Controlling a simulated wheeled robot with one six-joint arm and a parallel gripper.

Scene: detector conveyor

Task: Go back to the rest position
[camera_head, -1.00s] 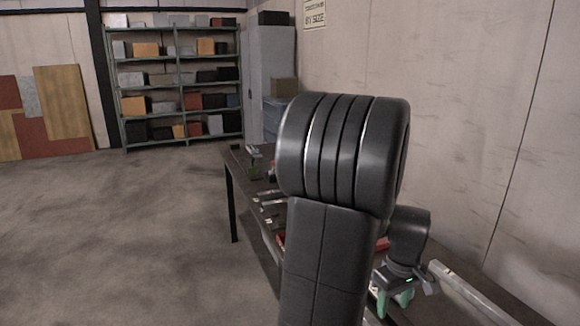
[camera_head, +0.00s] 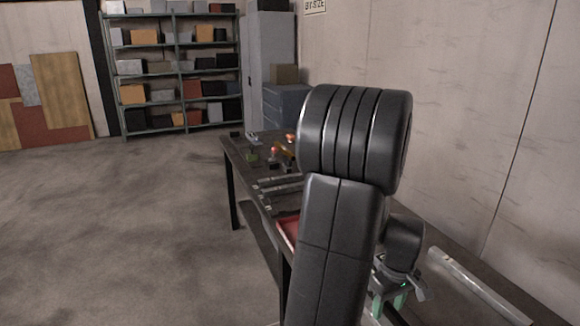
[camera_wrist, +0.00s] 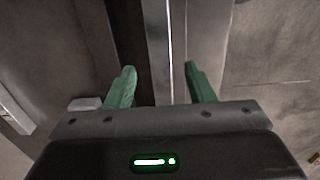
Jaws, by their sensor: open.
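My gripper (camera_wrist: 160,85) shows in the wrist view with its two green fingers apart and nothing between them. Beneath the fingers run a dark strip and a grey metal rail (camera_wrist: 185,30). In the head view my gripper (camera_head: 388,303) is low on the right, over the dark workbench (camera_head: 232,150), partly hidden by my own arm. My arm stands up through the middle of that view and covers much of the bench.
A pale metal rail (camera_head: 475,283) lies along the right part of the bench. A red tray (camera_head: 288,230) and several small items are on the bench left of my arm. A shelving rack (camera_head: 182,88) and a grey cabinet (camera_head: 270,60) stand behind. The floor (camera_head: 120,230) at left is clear.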

